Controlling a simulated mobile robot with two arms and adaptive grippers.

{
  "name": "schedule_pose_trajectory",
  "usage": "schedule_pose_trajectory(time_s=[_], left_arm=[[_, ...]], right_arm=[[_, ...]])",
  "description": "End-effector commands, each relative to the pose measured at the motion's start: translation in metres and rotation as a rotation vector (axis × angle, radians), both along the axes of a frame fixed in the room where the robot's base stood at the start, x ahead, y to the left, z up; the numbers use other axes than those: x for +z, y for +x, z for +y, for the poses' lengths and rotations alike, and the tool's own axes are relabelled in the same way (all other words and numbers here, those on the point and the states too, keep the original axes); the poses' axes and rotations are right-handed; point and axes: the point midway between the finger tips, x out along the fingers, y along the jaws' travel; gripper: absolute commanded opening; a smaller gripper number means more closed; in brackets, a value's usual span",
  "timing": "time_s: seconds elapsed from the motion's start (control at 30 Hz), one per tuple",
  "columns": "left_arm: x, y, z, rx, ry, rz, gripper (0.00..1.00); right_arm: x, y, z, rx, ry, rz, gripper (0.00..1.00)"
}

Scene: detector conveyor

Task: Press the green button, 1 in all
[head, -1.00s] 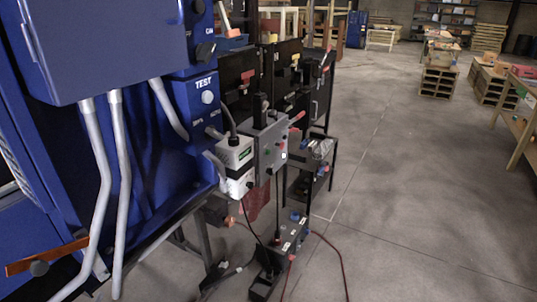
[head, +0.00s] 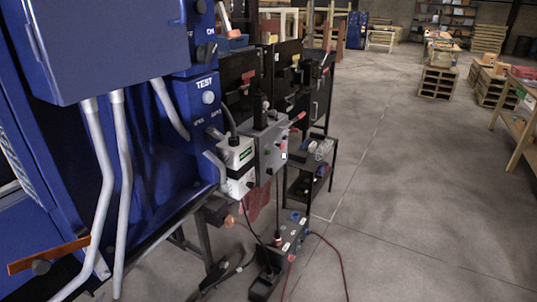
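A grey control box (head: 271,145) stands in the middle of the head view, beside the blue machine. Small round controls show on its face, one of them reddish. A small greenish spot on it may be the green button, but it is too small to be sure. Nothing is seen touching the grey box.
The blue machine (head: 120,50) with grey pipes and a TEST panel (head: 204,97) fills the left. A black pedestal box (head: 284,240) with cables stands on the floor below. Open floor (head: 410,200) lies right; pallets (head: 438,83) stand farther back.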

Motion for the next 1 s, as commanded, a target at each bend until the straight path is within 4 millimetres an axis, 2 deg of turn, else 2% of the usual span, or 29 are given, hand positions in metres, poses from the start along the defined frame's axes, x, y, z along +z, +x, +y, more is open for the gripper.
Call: schedule_pose_trajectory(time_s=[0.37, 1.0], left_arm=[[-0.0001, 0.0002, -0.0022, 0.001, -0.002, -0.001, 0.80], [-0.0003, -0.0009, -0.0023, 0.001, -0.003, 0.002, 0.80]], right_arm=[[0.0000, -0.0003, -0.0001, 0.000, 0.000, 0.001, 0.00], [-0.0001, -0.0013, 0.0033, 0.001, 0.003, 0.003, 0.00]])
